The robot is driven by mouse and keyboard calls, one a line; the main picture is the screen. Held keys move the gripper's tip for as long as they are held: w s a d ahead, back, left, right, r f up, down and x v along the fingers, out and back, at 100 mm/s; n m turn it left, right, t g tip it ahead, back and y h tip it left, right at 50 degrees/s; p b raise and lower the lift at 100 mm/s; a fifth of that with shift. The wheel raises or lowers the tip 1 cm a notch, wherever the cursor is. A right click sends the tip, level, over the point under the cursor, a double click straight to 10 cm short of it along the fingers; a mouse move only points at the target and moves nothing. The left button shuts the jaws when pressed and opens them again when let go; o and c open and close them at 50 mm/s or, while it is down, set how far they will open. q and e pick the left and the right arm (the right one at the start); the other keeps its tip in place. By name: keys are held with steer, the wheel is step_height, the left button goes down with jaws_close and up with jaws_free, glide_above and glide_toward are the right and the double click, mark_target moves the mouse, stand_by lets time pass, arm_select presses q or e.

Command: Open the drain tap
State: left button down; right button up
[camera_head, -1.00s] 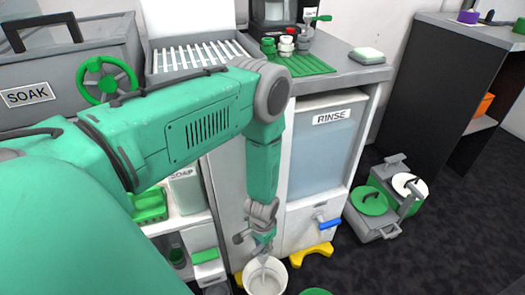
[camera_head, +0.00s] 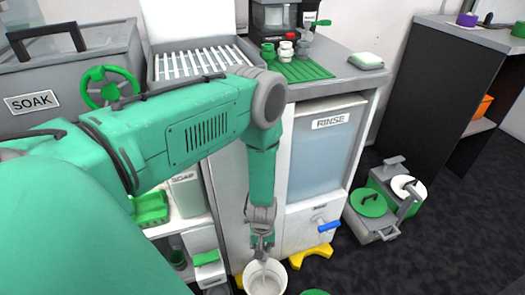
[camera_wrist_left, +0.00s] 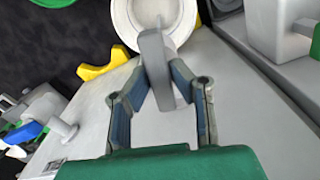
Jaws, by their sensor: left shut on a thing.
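My left gripper (camera_head: 262,248) hangs down in front of the white cabinet, just above a white bucket (camera_head: 265,278). In the left wrist view its two fingers (camera_wrist_left: 160,90) are closed on a flat grey lever-like piece (camera_wrist_left: 155,62), with the bucket (camera_wrist_left: 178,12) behind it. I take this piece for the drain tap's handle, but its mount is hidden and its label cannot be seen. Another tap with a blue handle (camera_head: 328,226) sits apart, to the right, on the front under the RINSE tank (camera_head: 322,155). My right gripper is not in view.
Yellow feet (camera_head: 312,256) stand beside the bucket on the dark floor. A grey floor unit with green and white discs (camera_head: 370,203) stands at the right. The SOAK tank (camera_head: 75,70) and a green handwheel (camera_head: 107,88) are at the upper left. A soap shelf (camera_head: 185,192) is left of the gripper.

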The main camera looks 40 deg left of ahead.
arm_select(q)
steer(key=shift+w+a+n, duration=0.1)
steer(key=shift+w+n, duration=0.05)
steer(key=shift+n, duration=1.15)
steer(key=c, duration=1.4)
jaws_free()
steer(key=shift+c, duration=0.2)
steer(key=shift+r, duration=0.1)
step_height(320, 180, up, 12)
